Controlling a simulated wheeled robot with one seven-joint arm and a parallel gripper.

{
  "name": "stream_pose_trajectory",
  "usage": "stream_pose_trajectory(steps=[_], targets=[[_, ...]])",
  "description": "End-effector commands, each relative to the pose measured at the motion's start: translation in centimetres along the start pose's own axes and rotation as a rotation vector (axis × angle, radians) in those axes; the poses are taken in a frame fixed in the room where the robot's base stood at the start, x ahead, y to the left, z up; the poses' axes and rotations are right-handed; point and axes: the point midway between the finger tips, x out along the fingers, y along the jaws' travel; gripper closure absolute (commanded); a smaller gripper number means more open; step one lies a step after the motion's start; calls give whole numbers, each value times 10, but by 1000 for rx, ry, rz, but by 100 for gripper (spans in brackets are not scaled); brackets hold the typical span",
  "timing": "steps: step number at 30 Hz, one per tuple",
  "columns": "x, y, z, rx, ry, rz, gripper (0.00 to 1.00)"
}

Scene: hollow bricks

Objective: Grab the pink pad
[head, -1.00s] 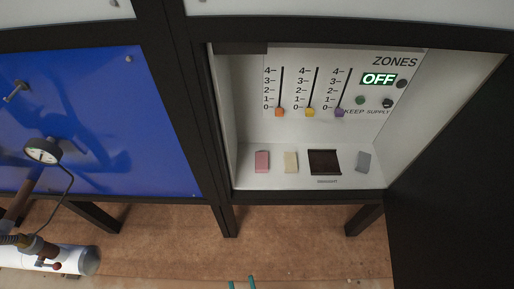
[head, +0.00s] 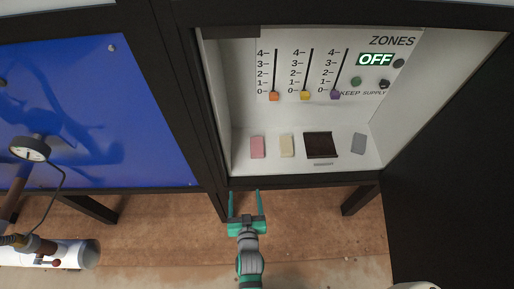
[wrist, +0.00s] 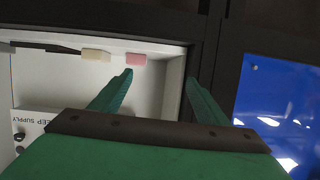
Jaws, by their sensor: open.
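The pink pad (head: 257,147) stands at the left end of a row on the floor of a white open cabinet in the head view. It also shows in the wrist view (wrist: 136,60), just beyond the left fingertip there. My gripper (head: 244,192) is open and empty, its two green fingers pointing at the cabinet. In the head view it is below the cabinet's front edge, a little left of and short of the pink pad.
Beside the pink pad are a cream pad (head: 287,146), a dark brown tray (head: 320,145) and a grey pad (head: 358,144). Sliders and an OFF display (head: 375,60) are on the back panel. A dark frame post (head: 190,110) and a blue panel (head: 90,120) stand left.

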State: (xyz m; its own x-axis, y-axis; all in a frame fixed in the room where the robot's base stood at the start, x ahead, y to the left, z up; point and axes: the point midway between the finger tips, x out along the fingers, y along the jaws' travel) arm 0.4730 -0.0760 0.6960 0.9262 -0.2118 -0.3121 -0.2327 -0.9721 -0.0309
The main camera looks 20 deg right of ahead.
Motion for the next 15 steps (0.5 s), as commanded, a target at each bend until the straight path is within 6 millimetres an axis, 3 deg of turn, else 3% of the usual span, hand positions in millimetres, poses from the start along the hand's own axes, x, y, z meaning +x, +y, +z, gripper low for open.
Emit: stream_pose_trajectory(steps=[1,6,9,15], targets=[[25,9,-7,0,3,12,31],[86,34,-22,-5,-13,35,31],[111,47,-31,-8,-20,43,31],[137,62,-40,-14,-31,52,31]])
